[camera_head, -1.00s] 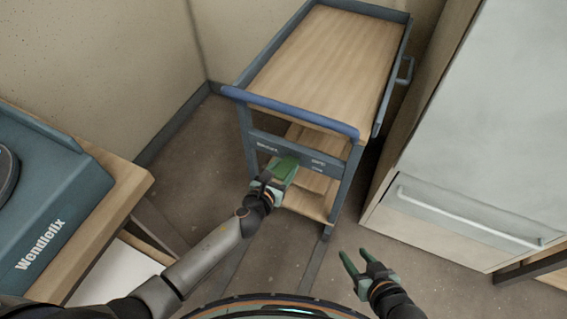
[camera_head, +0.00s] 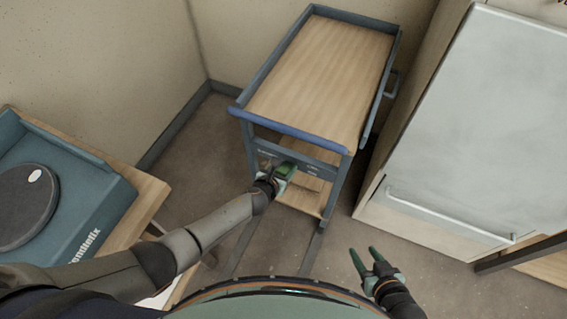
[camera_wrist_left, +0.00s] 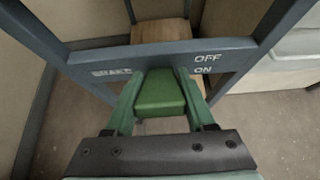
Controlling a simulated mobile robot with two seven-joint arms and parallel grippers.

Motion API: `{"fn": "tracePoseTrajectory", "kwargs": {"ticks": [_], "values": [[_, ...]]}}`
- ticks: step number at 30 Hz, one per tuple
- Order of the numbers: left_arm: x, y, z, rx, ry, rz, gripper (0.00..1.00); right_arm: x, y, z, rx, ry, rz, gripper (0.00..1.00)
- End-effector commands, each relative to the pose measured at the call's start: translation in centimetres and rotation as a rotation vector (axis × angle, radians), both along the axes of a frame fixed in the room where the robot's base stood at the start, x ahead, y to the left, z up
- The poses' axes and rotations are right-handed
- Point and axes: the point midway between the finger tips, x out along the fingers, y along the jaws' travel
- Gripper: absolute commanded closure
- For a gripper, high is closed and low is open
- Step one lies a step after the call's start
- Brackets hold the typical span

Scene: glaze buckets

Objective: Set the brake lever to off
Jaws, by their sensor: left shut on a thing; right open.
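The brake lever (camera_wrist_left: 160,92) has a green block-shaped handle on the front crossbar of the cart (camera_head: 320,60). In the left wrist view it sits between the white words BRAKE on the left and OFF above ON on the right. Its handle is nearer the height of ON than OFF. My left gripper (camera_wrist_left: 163,105) is shut on the handle, with a finger against each side; it also shows in the head view, where the hand partly hides the lever. My right gripper (camera_head: 366,262) is open and empty over the floor, right of the cart's front.
A pale cabinet (camera_head: 455,120) with a bar handle stands close to the cart's right. A blue wheel unit (camera_head: 75,160) sits on a wooden table (camera_head: 150,195) at the left. Walls stand behind and left of the cart. Floor shows between cart and table.

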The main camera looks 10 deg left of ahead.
Motion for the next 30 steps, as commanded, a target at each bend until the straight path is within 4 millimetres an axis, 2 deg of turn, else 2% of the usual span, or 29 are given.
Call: {"fn": "tracePoseTrajectory", "kwargs": {"ticks": [1, 6, 20, 21, 28, 30], "values": [[0.05, 0.12, 0.3, 0.007, 0.009, 0.001, 1.0, 0.13, 0.1, 0.82, 0.002, -0.004, 0.0, 0.5], [0.15, 0.09, 0.19, 0.011, 0.027, 0.003, 1.0, 0.54, 0.28, 1.63, 0.005, -0.012, 0.002, 0.5], [0.2, 0.09, 0.08, 0.012, 0.033, 0.003, 1.0, 0.62, 0.39, 1.76, 0.007, -0.013, 0.004, 0.5], [0.2, 0.09, 0.08, 0.012, 0.033, 0.003, 0.44, 0.62, 0.39, 1.76, 0.007, -0.012, 0.004, 0.5], [0.19, 0.03, 0.1, 0.012, 0.032, 0.002, 0.18, 0.61, 0.4, 1.76, 0.007, -0.012, 0.004, 0.5], [0.19, 0.0, 0.11, 0.011, 0.032, 0.001, 0.15, 0.61, 0.4, 1.76, 0.007, -0.012, 0.004, 0.5]]}}
